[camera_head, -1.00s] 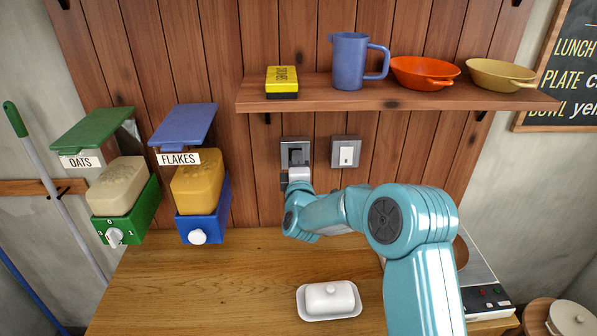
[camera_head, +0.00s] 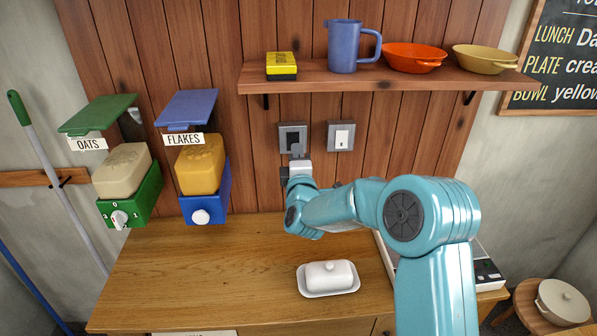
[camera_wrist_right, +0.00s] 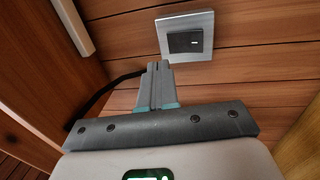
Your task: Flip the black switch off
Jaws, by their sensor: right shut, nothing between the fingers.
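The black switch (camera_head: 289,136) sits in a grey wall plate below the shelf, partly covered by my right gripper in the head view. In the wrist view the shut fingers (camera_wrist_right: 158,66) point just beside the plate's lower left corner. I cannot tell whether they touch it. My left gripper is not in view.
A white switch (camera_head: 342,137) is in a similar plate to the right. A shelf (camera_head: 400,78) with a yellow box, blue jug and two bowls overhangs both. OATS (camera_head: 122,170) and FLAKES (camera_head: 200,165) dispensers hang left. A butter dish (camera_head: 328,279) stands on the counter.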

